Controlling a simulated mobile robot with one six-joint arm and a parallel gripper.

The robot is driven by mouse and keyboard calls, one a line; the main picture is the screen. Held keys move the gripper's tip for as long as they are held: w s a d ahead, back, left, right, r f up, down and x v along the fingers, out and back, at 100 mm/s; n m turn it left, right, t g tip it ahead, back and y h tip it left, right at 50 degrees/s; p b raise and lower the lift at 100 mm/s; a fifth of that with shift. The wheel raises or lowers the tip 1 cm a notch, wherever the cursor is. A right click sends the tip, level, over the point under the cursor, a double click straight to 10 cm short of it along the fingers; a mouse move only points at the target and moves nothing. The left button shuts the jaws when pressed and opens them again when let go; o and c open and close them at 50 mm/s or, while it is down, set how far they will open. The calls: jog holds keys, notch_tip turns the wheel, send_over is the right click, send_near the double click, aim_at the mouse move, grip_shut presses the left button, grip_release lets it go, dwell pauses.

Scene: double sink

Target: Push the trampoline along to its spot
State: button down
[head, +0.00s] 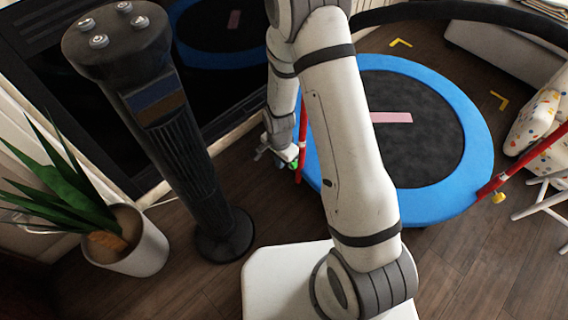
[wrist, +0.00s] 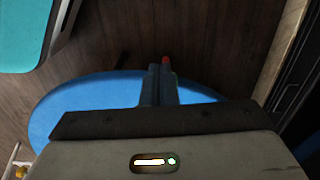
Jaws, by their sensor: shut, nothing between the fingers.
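The trampoline (head: 472,110) has a blue padded rim, a dark mat and a pink strip on it. It stands on the wood floor in the head view, partly hidden by my arm. Its red posts carry a dark curved bar at the back. My gripper (head: 263,153) is just left of the trampoline, beside the left red post. In the wrist view my fingers (wrist: 160,70) are shut and empty, with the blue rim (wrist: 70,100) behind and below them. I cannot tell whether the gripper touches the trampoline. Yellow corner marks (head: 400,42) lie on the floor behind and right of it.
A black tower (head: 170,130) stands on a round foot at left, beside a potted plant (head: 140,245). A dark glossy panel (head: 215,60) behind them reflects the trampoline. A sofa (head: 480,45) is back right, and a spotted chair (head: 540,125) stands close right. A teal object (wrist: 20,35) shows top left.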

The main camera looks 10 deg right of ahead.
notch_tip(320, 180, down, 9)
jog(key=b, duration=0.4)
jog(key=shift+w+d+r, duration=0.2)
jog(key=shift+w+d, duration=1.15)
jog(key=shift+d, duration=0.2)
